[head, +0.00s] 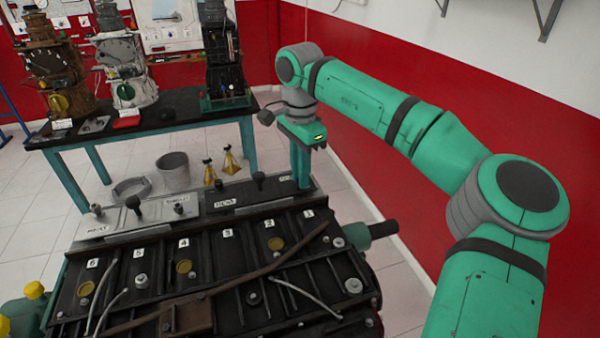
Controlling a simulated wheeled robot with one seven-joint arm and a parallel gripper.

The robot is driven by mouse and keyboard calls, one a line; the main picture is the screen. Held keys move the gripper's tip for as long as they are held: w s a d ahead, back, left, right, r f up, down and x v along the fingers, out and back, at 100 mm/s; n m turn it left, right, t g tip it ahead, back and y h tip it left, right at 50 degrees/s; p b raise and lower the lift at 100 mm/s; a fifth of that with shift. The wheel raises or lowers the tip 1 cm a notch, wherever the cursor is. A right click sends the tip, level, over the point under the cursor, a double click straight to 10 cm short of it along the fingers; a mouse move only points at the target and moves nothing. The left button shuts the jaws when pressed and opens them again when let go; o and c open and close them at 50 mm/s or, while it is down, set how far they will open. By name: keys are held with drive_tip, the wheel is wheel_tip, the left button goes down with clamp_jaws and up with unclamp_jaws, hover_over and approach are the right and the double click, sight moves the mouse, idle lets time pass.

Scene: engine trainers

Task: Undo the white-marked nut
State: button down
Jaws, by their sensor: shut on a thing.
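The dark engine block (215,285) lies across the front with white number labels along its top. Several pale bolt or nut heads show on it, such as a large one (353,286) at the right. I cannot tell which nut bears a white mark. My gripper (302,184) is upright, fingers down, at the right end of a dark tray (240,208) behind the block. Its fingers are close together on a small thing, which they hide; I cannot make out what it is.
A silver tray (140,224) with upright parts adjoins the dark tray on the left. A brown bar (240,273) and grey hoses cross the block. Behind stand a dark bench (165,115) with engine models, a grey bucket (173,172) and yellow stands (229,160). A red-white wall is at right.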

drive_tip(key=n, duration=0.3)
drive_tip(key=shift+s+n, duration=0.1)
drive_tip(key=shift+n, duration=0.3)
drive_tip(key=n, duration=0.9)
drive_tip(key=shift+n, duration=0.4)
drive_tip(key=c, duration=1.7)
unclamp_jaws()
wheel_tip(320, 180, up, 11)
drive_tip(key=shift+f, duration=0.1)
